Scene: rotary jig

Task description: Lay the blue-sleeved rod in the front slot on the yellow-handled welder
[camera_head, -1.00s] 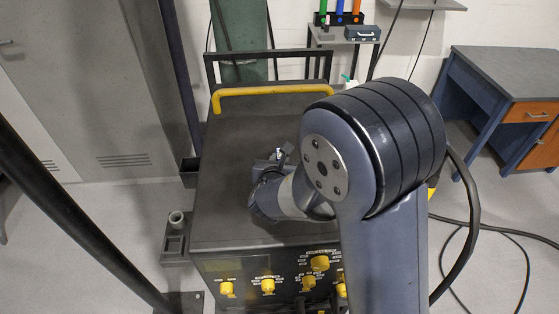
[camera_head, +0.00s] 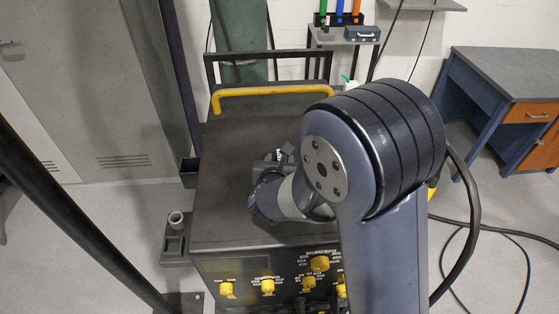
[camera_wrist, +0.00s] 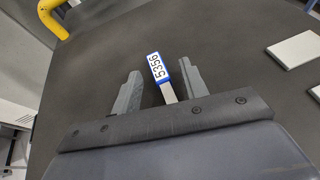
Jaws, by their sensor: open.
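The welder (camera_head: 225,190) has a dark flat top and a yellow handle (camera_head: 270,91) at its far end; the handle also shows in the wrist view (camera_wrist: 52,20). My gripper (camera_head: 276,161) is low over the middle of the top, partly hidden by my arm. In the wrist view my gripper (camera_wrist: 160,68) is open. A thin rod with a blue-edged sleeve marked 5356 (camera_wrist: 159,68) shows between its two fingers, with gaps on both sides. Its lower end is hidden behind the gripper body. I cannot make out the front slot.
Two pale plates, one (camera_wrist: 295,50) at the right, show in the wrist view. Small holders, one (camera_head: 175,240), are on the welder's left side. Yellow knobs (camera_head: 267,286) line its front. A side table (camera_head: 343,33) with coloured items stands behind; a blue desk (camera_head: 470,110) is right.

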